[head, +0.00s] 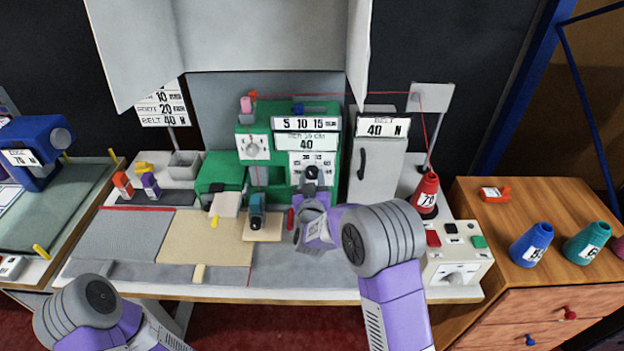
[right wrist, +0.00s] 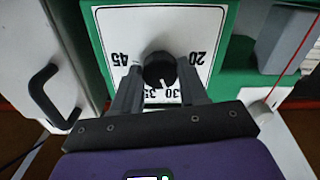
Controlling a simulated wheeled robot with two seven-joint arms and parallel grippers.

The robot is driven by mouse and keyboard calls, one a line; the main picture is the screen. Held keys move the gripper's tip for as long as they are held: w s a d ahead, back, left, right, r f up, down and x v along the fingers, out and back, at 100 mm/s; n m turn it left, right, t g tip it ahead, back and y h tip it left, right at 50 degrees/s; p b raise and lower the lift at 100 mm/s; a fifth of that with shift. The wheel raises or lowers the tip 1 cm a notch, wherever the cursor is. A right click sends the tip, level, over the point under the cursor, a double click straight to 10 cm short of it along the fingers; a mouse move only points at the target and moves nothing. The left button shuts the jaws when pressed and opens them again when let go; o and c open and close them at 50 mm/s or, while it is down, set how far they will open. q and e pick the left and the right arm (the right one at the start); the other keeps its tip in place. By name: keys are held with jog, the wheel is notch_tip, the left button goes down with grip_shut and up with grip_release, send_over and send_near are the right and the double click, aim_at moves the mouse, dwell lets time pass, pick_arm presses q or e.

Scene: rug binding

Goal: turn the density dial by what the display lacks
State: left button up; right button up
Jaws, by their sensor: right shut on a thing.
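The density dial is a black knob on a white plate; it shows in the right wrist view (right wrist: 160,70) and in the head view (head: 311,172). The plate carries 20, 30, 35 and 45 in the right wrist view. The knob's white mark points toward about 30. My right gripper (right wrist: 160,78) is shut on the knob, one finger on each side. The display (head: 306,141) above the dial on the green machine (head: 244,120) reads 40, under small text that looks like "PER 10 CM". My left arm enters at lower left; its gripper is outside the picture.
A grey cabinet (head: 372,190) with a black handle stands right of the machine. A red cone (head: 427,194) and a button box (head: 457,255) are farther right. A teal presser piece (head: 257,211) stands left of my right gripper.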

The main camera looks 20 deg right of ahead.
jog(key=o, duration=1.1)
jog(key=shift+c, duration=0.2)
jog(key=v, duration=0.7)
jog(key=shift+s+p, duration=0.3)
jog(key=shift+p, duration=0.15)
jog(key=shift+a, duration=0.15)
